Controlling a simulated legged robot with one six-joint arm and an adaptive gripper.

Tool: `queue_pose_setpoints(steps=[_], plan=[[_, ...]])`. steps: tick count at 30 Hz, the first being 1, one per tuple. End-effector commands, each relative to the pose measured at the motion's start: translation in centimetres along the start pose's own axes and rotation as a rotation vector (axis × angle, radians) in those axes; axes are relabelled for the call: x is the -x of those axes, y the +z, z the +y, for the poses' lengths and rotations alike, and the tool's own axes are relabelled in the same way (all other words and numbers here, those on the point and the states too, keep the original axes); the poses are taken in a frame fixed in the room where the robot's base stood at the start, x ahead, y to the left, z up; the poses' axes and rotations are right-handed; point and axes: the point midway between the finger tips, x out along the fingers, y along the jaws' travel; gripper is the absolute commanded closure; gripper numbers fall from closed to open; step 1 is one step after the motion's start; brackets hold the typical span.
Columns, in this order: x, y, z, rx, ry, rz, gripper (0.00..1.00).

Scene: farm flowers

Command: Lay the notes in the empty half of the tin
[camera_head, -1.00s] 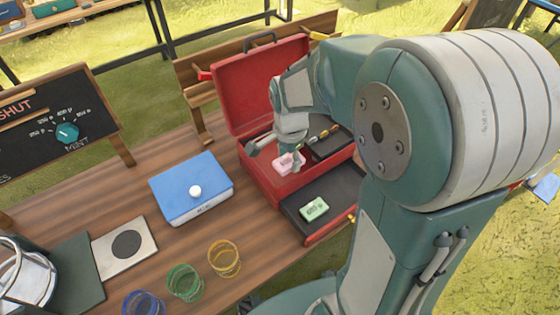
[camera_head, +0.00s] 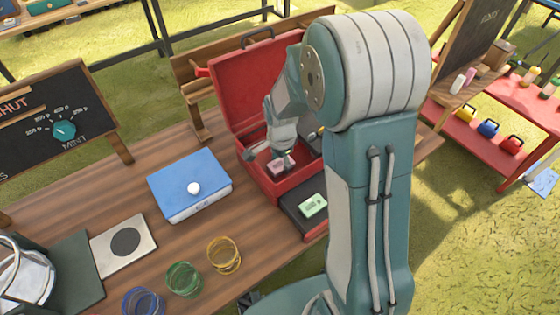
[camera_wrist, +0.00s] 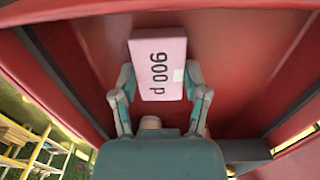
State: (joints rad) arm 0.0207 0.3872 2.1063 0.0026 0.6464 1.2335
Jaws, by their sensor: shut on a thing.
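A pink block of notes marked "900 p" (camera_wrist: 158,70) is held between the two fingers of my gripper (camera_wrist: 160,95) in the wrist view. In the head view the pink notes (camera_head: 276,167) are inside the open red tin (camera_head: 262,187), over its left part. Red floor and walls surround them; I cannot tell if they touch the floor. My gripper (camera_head: 281,160) reaches into the tin from above. A green block of notes (camera_head: 313,205) lies on a dark tray at the tin's front. My arm hides the tin's right part.
A blue box with a white knob (camera_head: 193,188) stands left of the tin. Yellow (camera_head: 224,256), green (camera_head: 184,279) and blue (camera_head: 143,302) wire rings stand at the front. Bare wooden table lies between. The tin's raised lid (camera_head: 244,85) stands behind my gripper.

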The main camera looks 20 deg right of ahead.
Motion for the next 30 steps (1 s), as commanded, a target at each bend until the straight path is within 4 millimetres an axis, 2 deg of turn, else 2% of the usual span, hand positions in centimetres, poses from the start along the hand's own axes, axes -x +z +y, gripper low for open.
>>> queue_pose_setpoints(steps=[2, 3, 5, 6, 20, 23, 30], plan=[[-0.1, -0.1, 0.0, -0.001, 0.001, -0.001, 0.81], [-0.2, 0.0, 0.0, -0.001, 0.001, 0.000, 0.37], [-0.2, 0.1, 0.0, 0.000, 0.001, 0.001, 0.10], [-0.2, 0.2, 0.0, 0.000, 0.001, 0.002, 0.07], [0.3, 0.1, -0.1, 0.000, -0.001, 0.002, 0.07], [1.5, 0.1, -0.1, -0.001, -0.003, 0.002, 0.07], [6.5, 0.2, -0.1, 0.000, -0.004, 0.004, 0.07]])
